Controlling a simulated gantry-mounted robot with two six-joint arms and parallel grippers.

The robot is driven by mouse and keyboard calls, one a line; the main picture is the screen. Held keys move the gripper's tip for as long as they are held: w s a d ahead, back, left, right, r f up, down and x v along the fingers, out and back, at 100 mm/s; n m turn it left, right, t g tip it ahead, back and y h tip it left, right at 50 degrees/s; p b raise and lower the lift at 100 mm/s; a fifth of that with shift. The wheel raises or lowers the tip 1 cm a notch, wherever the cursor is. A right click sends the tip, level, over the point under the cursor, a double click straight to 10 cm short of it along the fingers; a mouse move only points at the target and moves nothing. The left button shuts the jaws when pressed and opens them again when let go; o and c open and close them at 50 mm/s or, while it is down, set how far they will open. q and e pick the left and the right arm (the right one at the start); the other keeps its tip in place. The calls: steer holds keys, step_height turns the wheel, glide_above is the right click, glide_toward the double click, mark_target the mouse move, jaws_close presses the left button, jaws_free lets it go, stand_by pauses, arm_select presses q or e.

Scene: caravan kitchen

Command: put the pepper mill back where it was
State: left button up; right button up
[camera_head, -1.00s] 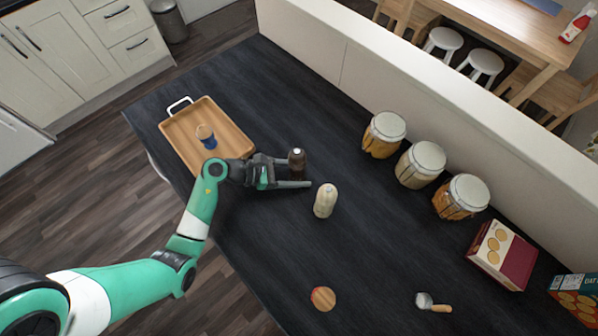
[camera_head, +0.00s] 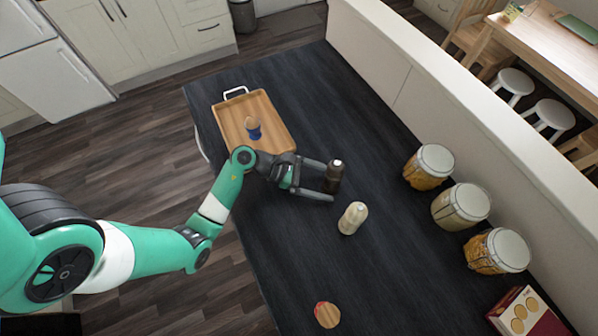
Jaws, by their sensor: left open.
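The dark brown pepper mill (camera_head: 333,179), with a pale knob on top, stands upright on the dark counter in the head view. My left gripper (camera_head: 330,182) reaches in from the left. Its fingers are apart, with the mill between them near their tips. I cannot tell whether either finger touches it. A cream-coloured mill or shaker (camera_head: 352,217) stands just to the lower right of the gripper, apart from it. My right gripper is not in view.
A wooden tray (camera_head: 283,133) holding a blue egg cup (camera_head: 253,128) lies behind the gripper. Several lidded jars (camera_head: 461,206) stand along the right wall ledge. The counter between is clear.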

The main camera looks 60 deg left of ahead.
arm_select(q)
steer(key=v, duration=0.9)
steer(key=shift+s+a+r, duration=0.1)
steer(key=shift+s, duration=0.05)
